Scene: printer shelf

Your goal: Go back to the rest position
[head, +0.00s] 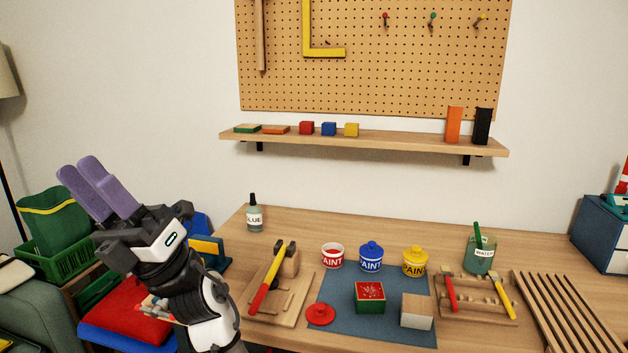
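My gripper (78,168) is raised at the left of the head view, its two purple fingers pointing up and to the left. The fingers lie side by side and look closed together, with nothing visible between them. My gripper is to the left of the table (330,222) and apart from everything on it. My arm comes up from the bottom edge and hides part of the things behind it at the lower left.
A glue bottle (254,218), paint pots (371,262), a red-green box (370,297), a wooden block (416,311) and a water jar (480,255) stand on the table. A wall shelf (390,138) hangs above. A green crate (55,235) and red cushion (125,310) are at left.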

